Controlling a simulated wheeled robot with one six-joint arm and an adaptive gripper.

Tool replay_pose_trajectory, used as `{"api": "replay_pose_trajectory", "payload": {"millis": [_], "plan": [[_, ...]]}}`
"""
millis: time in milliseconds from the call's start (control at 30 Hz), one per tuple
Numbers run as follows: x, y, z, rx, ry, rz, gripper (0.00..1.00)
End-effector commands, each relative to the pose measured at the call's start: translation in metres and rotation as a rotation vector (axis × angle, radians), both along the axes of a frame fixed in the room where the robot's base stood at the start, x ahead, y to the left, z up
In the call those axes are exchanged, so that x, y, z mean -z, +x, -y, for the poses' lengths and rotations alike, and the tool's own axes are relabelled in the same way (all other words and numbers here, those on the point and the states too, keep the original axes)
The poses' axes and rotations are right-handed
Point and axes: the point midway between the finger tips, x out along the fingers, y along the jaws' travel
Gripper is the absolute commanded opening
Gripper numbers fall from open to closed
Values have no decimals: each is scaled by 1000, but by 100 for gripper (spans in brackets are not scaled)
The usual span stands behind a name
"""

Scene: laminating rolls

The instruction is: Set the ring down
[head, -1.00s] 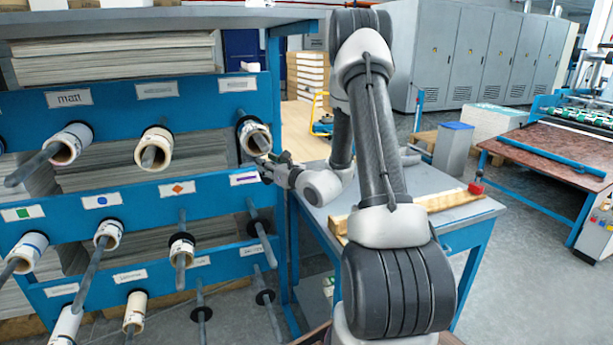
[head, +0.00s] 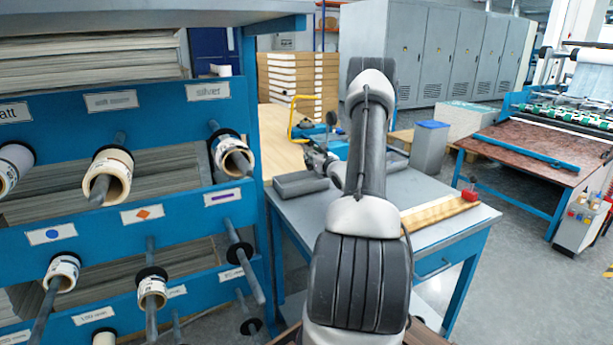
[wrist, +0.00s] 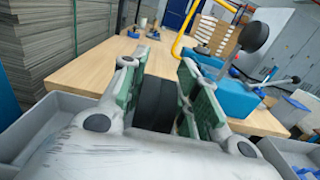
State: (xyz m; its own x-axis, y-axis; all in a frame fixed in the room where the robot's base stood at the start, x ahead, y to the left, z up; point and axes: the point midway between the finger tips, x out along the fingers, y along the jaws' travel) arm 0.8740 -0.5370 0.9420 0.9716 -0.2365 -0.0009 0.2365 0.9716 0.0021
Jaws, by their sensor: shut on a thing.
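My gripper (head: 318,160) is shut on a black ring. In the wrist view, the ring (wrist: 155,102) sits between the green finger pads of my gripper (wrist: 158,85). The ring is held up, with a wooden tabletop (wrist: 95,72) beyond it. In the head view, my gripper is above the back of the grey work table (head: 340,208), near a grey open tray (head: 300,184). The ring itself is too small or hidden to make out in the head view.
A blue rack (head: 120,210) with rolls on rods stands at the left. A blue device (wrist: 238,98) with a black-knobbed lever is close at the right of my gripper.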

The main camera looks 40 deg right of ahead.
Motion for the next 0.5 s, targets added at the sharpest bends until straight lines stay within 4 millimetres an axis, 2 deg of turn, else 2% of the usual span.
{"api": "replay_pose_trajectory", "payload": {"millis": [100,267,500], "plan": [[20,0,0,-1,0,0,6],[32,0,-1,-1,0,0,6],[63,0,-1,-1,0,0,6]]}}
